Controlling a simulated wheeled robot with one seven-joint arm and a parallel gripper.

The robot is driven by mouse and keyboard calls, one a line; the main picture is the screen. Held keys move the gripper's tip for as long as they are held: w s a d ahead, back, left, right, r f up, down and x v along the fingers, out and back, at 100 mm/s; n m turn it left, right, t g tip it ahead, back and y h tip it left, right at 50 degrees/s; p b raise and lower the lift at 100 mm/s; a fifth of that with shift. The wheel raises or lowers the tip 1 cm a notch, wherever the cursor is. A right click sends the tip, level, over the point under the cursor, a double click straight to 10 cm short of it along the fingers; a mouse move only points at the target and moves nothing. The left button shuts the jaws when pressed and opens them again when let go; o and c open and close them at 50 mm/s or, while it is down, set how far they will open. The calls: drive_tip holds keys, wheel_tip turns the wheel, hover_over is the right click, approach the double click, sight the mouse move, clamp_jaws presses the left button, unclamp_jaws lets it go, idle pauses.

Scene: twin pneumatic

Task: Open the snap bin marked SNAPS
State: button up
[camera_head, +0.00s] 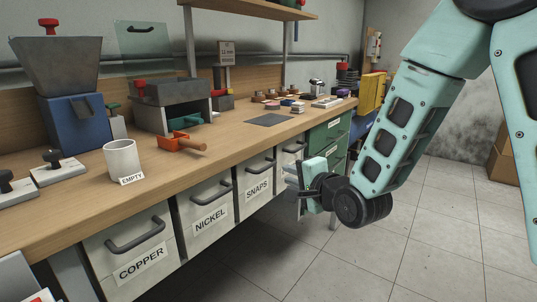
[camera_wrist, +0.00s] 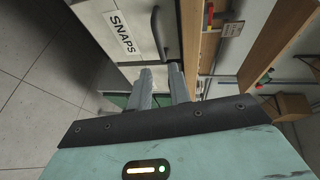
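The snap bin (camera_head: 249,204) is a pale drawer-like bin under the workbench, with a SNAPS label (camera_head: 258,189) and a dark bar handle (camera_head: 261,171). Its front looks closed, flush with its neighbours. My gripper (camera_head: 292,179) is to the right of this bin, in front of the bin row. In the wrist view the SNAPS label (camera_wrist: 121,33) and the handle (camera_wrist: 157,32) show sideways beyond my fingers (camera_wrist: 161,70). The fingers are apart with nothing seen between them. The handle's near end lines up with the gap, but I see no contact.
The COPPER bin (camera_head: 120,274) and NICKEL bin (camera_head: 193,240) are to the left. Another bin (camera_head: 289,154) is just right of SNAPS, its label partly hidden. A green drawer unit (camera_head: 327,135) stands farther right. The bench top (camera_head: 225,150) overhangs the bins. The floor (camera_head: 440,235) is clear.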

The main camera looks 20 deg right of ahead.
sight(269, 167)
drive_tip(key=b+x, duration=0.1)
drive_tip(key=x, duration=1)
drive_tip(key=shift+w+b, duration=0.3)
drive_tip(key=shift+b, duration=0.05)
drive_tip(key=shift+c, duration=0.2)
clamp_jaws()
